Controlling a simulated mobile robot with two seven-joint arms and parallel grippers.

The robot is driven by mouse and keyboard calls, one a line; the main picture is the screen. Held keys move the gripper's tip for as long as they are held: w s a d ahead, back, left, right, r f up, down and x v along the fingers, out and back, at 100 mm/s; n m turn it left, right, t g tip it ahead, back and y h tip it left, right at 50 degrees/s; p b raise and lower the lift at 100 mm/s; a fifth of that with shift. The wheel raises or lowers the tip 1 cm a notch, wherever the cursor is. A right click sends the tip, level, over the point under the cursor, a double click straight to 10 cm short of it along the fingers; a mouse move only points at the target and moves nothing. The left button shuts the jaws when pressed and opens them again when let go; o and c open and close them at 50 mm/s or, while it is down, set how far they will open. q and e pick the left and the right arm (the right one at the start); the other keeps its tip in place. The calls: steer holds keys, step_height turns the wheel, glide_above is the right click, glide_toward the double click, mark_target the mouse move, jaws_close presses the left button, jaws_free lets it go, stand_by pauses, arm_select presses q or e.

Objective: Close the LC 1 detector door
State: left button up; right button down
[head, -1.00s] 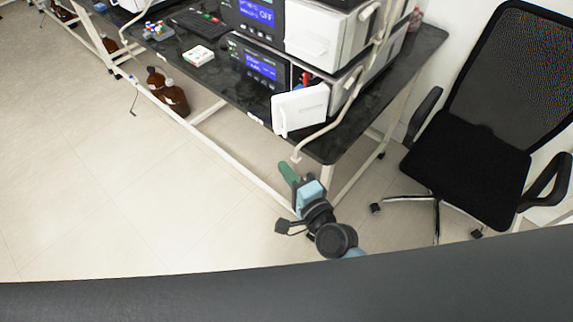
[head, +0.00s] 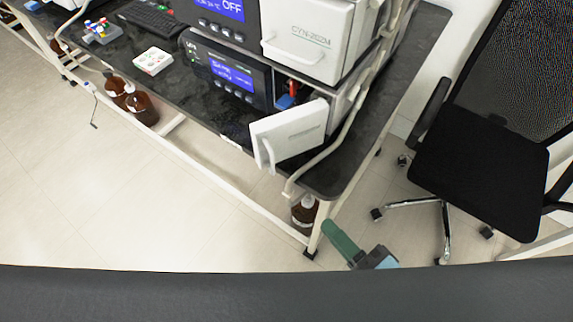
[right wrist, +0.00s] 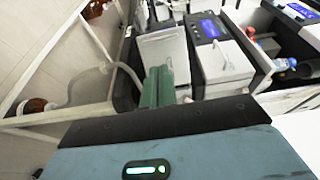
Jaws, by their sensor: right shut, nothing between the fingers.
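A white door (head: 290,135) stands swung open at the front corner of the lower instrument (head: 228,72) in the head view. Behind it an opening shows red and blue parts (head: 288,98). No readable label marks this instrument as LC 1. My right gripper (head: 340,238) has green fingers pressed together. It is empty, below and to the right of the door, beyond the table corner and apart from both. The fingers also show in the right wrist view (right wrist: 158,88), in front of a white panel (right wrist: 163,55) that may be this door. My left gripper is not in view.
A pale tube rail (head: 340,130) runs along the dark table's edge by the door. A black office chair (head: 475,170) stands to the right. Brown bottles (head: 140,106) stand under the table, one near its front leg (head: 304,212). Floor at left is clear.

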steer(key=p, duration=0.2)
glide_toward(274, 166)
steer(key=shift+x, duration=3.45)
steer(key=shift+r, duration=0.1)
